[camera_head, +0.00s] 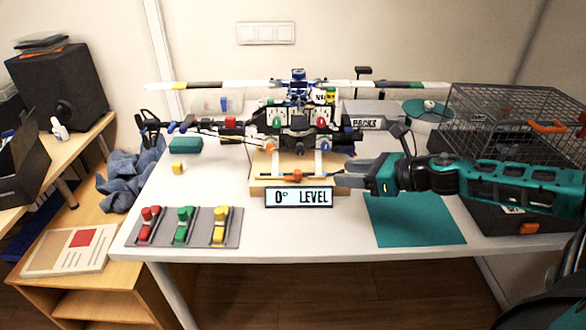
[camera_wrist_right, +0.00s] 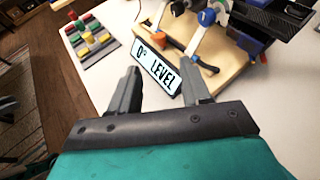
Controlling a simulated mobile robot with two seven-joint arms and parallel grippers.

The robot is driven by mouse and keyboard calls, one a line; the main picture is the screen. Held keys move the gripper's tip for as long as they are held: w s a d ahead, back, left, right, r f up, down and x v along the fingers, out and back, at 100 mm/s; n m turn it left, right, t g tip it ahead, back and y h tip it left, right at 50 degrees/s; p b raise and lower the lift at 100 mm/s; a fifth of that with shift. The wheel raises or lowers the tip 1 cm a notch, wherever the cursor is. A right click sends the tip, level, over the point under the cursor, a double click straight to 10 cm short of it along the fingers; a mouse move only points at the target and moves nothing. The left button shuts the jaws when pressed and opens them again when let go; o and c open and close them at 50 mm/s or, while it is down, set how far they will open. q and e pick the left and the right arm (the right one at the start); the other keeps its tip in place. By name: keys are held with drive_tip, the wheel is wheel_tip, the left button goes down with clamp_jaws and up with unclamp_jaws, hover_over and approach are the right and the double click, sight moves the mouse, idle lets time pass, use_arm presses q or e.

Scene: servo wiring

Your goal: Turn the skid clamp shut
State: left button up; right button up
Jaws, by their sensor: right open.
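A helicopter model (camera_head: 298,118) stands on a wooden base (camera_head: 262,184) in the middle of the table. A thin dark bar with an orange piece (camera_head: 297,176), which looks like the skid clamp, lies across the front of the base. The orange piece also shows in the right wrist view (camera_wrist_right: 161,40). My right gripper (camera_head: 343,174) is at the right of the base, close to the bar's right end. In the right wrist view its two fingers (camera_wrist_right: 160,84) are apart with nothing between them. Contact with the bar cannot be told. My left gripper is not in view.
A "0° LEVEL" display (camera_head: 298,197) stands before the base. A grey panel with red, green and yellow switches (camera_head: 188,228) lies front left. A teal mat (camera_head: 413,219) lies front right, and a wire cage (camera_head: 515,115) stands behind my right arm. The table's front middle is clear.

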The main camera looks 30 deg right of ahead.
drive_tip(key=b, duration=0.2)
approach(299, 172)
drive_tip(key=shift+x, duration=1)
drive_tip(key=p+x, duration=0.1)
drive_tip(key=x, duration=0.3)
drive_tip(key=shift+w+f, duration=0.1)
drive_tip(key=shift+w, duration=0.05)
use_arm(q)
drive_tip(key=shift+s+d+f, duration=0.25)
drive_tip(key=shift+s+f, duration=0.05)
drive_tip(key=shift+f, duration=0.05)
use_arm(e)
drive_tip(key=shift+x, duration=0.9)
drive_tip(key=shift+f, duration=0.1)
use_arm(q)
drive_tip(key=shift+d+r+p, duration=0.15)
drive_tip(key=shift+p, duration=0.15)
use_arm(e)
clamp_jaws()
